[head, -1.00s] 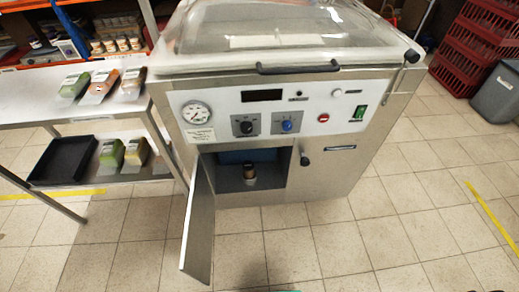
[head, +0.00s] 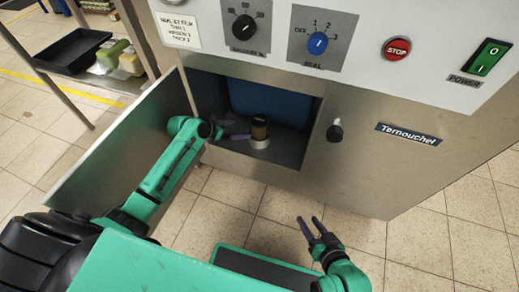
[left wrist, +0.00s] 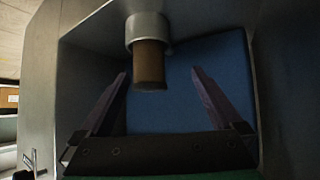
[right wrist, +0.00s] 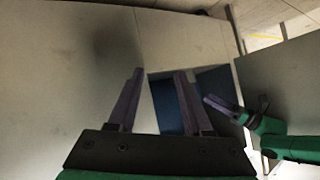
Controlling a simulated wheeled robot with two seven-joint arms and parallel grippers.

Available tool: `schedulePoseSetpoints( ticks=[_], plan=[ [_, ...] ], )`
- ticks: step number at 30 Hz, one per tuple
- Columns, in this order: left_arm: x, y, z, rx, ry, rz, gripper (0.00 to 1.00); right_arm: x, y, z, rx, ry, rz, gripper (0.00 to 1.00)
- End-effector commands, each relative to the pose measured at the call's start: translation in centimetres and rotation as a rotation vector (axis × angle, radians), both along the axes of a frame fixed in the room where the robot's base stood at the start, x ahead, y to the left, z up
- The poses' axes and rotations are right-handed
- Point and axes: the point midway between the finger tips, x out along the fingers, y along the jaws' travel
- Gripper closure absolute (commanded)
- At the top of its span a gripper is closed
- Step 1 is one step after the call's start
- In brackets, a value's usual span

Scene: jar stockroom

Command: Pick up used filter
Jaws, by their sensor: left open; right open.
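The used filter (head: 259,129) is a brown cylinder on a pale metal base inside the machine's open lower compartment (head: 230,147). In the left wrist view the filter (left wrist: 149,65) shows beyond the fingertips, between their lines, with its pale base at the top. My left gripper (head: 238,130) is at the compartment opening, just left of the filter, open and empty. It also shows open in the left wrist view (left wrist: 160,77). My right gripper (head: 309,222) is open and empty, low in front of the cabinet, outside the compartment. In the right wrist view it (right wrist: 158,74) faces the cabinet.
The compartment door (head: 125,150) stands open on the left, beside my left arm. A blue block (head: 268,102) fills the compartment's back. A knob (head: 334,132) sticks out right of the opening. A shelf with a black tray (head: 72,50) stands at the far left. Floor at right is clear.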

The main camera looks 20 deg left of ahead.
Motion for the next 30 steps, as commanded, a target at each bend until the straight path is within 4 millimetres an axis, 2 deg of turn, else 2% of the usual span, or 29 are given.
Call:
schedulePoseSetpoints(
  ticks=[1, 3, 6, 12, 17, 21, 25, 30],
  plan=[
    [0.5, -0.8, -0.3, -0.003, -0.036, -0.041, 0.00, 0.3, 0.6, -0.7, 0.030, -0.027, 0.001, 0.50],
    [0.8, -1.6, 1.1, -0.008, -0.067, -0.083, 0.00, 0.6, 1.1, 0.5, 0.058, -0.050, 0.001, 0.50],
    [1.3, -2.5, 1.5, -0.013, -0.080, -0.105, 0.00, 0.7, 1.5, 1.1, 0.081, -0.072, -0.003, 0.50],
    [4.2, -4.7, -0.9, -0.015, -0.081, -0.105, 0.00, 0.7, 1.7, -1.1, 0.113, -0.114, -0.022, 0.50],
    [5.6, -5.8, -2.2, -0.014, -0.079, -0.103, 0.00, 0.7, 1.8, -2.4, 0.126, -0.129, -0.033, 0.50],
    [7.1, -7.3, -4.3, -0.015, -0.079, -0.103, 0.00, 0.7, 1.8, -4.8, 0.141, -0.151, -0.049, 0.50],
    [8.3, -8.2, -4.9, -0.013, -0.078, -0.102, 0.00, 0.7, 1.8, -5.6, 0.150, -0.167, -0.060, 0.50],
    [8.4, -8.2, -4.7, -0.012, -0.078, -0.102, 0.00, 0.7, 1.8, -5.3, 0.152, -0.169, -0.062, 0.50]
  ],
)
